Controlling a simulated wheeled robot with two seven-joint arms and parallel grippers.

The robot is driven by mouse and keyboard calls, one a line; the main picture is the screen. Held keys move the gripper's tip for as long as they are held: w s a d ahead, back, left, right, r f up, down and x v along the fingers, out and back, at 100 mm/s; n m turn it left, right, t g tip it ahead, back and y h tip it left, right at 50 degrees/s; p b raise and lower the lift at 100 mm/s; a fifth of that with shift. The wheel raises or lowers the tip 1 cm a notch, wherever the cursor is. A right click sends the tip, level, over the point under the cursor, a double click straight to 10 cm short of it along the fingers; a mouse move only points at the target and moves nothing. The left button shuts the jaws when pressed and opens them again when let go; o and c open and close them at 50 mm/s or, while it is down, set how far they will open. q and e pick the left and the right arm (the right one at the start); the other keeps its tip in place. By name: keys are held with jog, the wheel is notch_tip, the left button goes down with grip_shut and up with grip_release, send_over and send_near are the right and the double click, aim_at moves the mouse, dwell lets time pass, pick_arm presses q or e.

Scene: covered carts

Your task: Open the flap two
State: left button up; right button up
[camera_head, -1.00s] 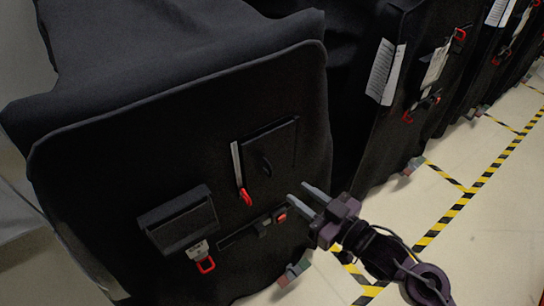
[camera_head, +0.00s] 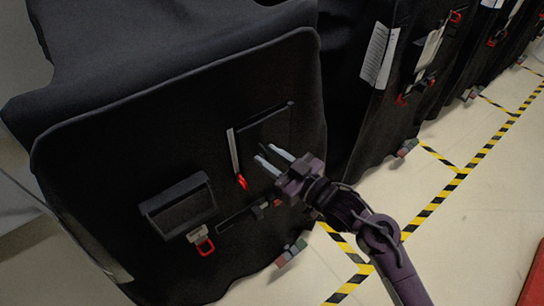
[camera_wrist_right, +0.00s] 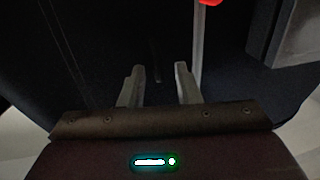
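A black cart cover (camera_head: 110,150) carries a dark rectangular flap (camera_head: 276,126) on its upper right. No number shows on it. My right gripper (camera_head: 267,153) is in front of the flap's lower part, with its two grey fingers parted. In the right wrist view the open fingers (camera_wrist_right: 159,68) point at the dark cover, and a small dark upright tab (camera_wrist_right: 157,66) shows between them. I cannot tell whether the fingers touch it. My left gripper is not in view.
A pale strip with a red end (camera_head: 240,180) hangs just left of the flap. A black box-like pocket (camera_head: 178,205) and a red-ended buckle tag (camera_head: 203,242) are lower left. More covered carts (camera_head: 385,100) stand behind.

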grip_shut()
jog(key=shift+d, duration=0.15)
